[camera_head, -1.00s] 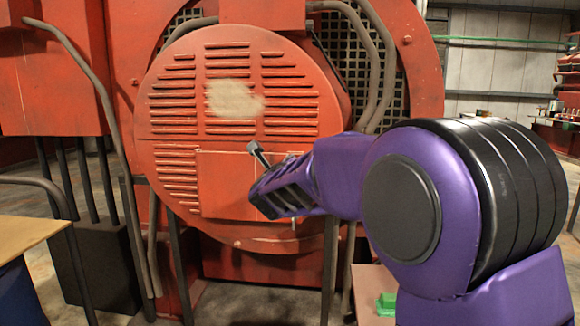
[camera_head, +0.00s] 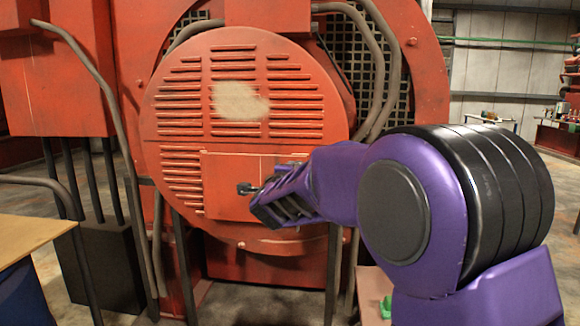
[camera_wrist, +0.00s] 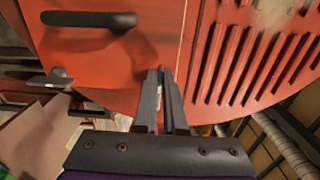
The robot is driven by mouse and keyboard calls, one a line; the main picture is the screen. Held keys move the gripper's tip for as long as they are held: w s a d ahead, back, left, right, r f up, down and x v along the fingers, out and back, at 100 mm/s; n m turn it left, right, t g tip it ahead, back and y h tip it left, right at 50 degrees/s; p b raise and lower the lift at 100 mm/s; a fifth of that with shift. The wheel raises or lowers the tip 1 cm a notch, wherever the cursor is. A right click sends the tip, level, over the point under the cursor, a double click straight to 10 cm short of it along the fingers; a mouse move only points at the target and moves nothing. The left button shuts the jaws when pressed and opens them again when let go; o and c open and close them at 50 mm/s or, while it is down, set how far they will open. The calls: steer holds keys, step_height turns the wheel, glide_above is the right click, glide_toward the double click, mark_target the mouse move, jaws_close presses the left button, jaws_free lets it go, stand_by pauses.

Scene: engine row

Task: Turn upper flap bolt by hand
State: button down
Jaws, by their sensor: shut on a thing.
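My gripper (camera_head: 249,188) is in front of the red flap panel (camera_head: 225,190) on the round louvred engine cover. In the wrist view my gripper's dark fingers (camera_wrist: 162,78) are close together beside the flap edge. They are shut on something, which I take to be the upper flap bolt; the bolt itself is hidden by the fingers. A dark bar handle (camera_wrist: 90,19) stands out from the red flap at the upper left of the wrist view. A metal latch or bolt (camera_wrist: 52,79) shows at the left, apart from my fingers.
Louvres (camera_head: 240,85) lie above the flap. Bent grey pipes (camera_head: 378,70) run down the cover's right side. A tan tabletop (camera_head: 30,238) is at the left. A small green object (camera_head: 386,306) sits low, partly hidden by my arm.

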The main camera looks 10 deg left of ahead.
steer(key=shift+w+d+f+n+p, duration=0.1)
steer(key=shift+d+n+p, duration=0.3)
steer(key=shift+n+p, duration=1.65)
steer(key=shift+w+d+f+n+p, duration=0.15)
steer(key=shift+d+n, duration=0.2)
steer(key=shift+n, duration=3.6)
steer(key=shift+s+d+f+n+p, duration=0.1)
steer(key=shift+d+n+p, duration=0.3)
steer(key=shift+n+p, duration=1.65)
steer(key=shift+n+b, duration=0.9)
steer(key=shift+n, duration=0.15)
steer(key=c, duration=1)
jaws_free()
steer(key=shift+w, duration=0.1)
steer(key=shift+a+f, duration=0.1)
steer(key=shift+f, duration=0.2)
